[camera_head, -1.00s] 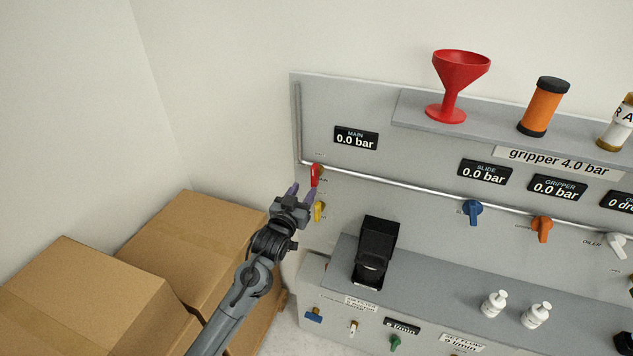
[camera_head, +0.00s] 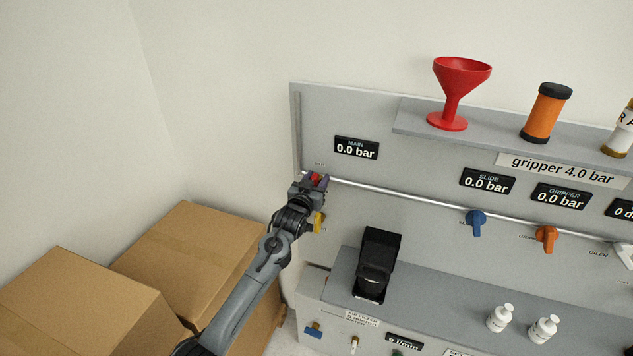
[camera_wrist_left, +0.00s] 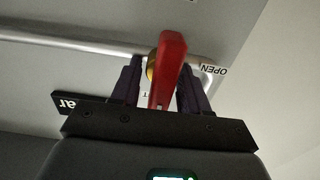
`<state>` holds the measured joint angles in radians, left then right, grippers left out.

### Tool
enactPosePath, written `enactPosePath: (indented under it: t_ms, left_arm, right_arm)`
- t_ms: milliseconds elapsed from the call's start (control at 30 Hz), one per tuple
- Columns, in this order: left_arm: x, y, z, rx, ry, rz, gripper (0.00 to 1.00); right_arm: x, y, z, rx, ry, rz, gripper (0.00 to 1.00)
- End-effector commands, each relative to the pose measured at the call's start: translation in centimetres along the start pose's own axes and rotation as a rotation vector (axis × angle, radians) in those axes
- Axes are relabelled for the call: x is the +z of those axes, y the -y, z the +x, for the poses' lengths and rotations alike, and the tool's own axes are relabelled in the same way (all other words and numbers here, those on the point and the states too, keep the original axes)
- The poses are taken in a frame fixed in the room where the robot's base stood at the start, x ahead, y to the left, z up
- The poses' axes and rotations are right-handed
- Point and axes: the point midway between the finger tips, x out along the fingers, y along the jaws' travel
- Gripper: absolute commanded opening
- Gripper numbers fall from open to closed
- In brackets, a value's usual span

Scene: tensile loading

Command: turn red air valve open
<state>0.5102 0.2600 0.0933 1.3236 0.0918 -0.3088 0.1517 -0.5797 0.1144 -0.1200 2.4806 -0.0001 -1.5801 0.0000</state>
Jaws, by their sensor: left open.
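The red air valve (camera_head: 317,179) is at the left end of the pipe on the grey panel, under the MAIN display (camera_head: 356,148) that reads 0.0 bar. My left gripper (camera_head: 314,182) is at the valve and partly hides it in the head view. In the left wrist view the red handle (camera_wrist_left: 168,70) stands between the two dark purple fingers of my left gripper (camera_wrist_left: 160,88). The fingers are open, with gaps on both sides of the handle. An OPEN label (camera_wrist_left: 214,70) is beside the valve. My right gripper is not in view.
A yellow valve (camera_head: 319,222) is just below my left gripper. A blue valve (camera_head: 476,223) and an orange valve (camera_head: 546,238) are further right. A black device (camera_head: 378,262) stands on the lower ledge. Cardboard boxes (camera_head: 190,250) are at the left.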

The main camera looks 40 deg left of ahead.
Motion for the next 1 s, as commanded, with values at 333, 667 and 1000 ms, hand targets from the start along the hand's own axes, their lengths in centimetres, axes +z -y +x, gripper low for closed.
enactPosePath:
  t_ms: [333, 667, 1000]
  left_arm:
    - [-0.01, -0.01, 0.07, 0.0, 0.0, 0.0, 0.34]
    - [0.0, -0.01, 0.06, 0.0, 0.0, 0.0, 0.0]
    - [-0.18, 0.04, 0.05, 0.0, 0.001, -0.08, 0.0]
  right_arm:
    - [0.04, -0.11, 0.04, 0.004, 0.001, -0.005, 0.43]
    - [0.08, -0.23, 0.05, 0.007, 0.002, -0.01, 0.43]
    - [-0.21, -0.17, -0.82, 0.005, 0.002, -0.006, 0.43]
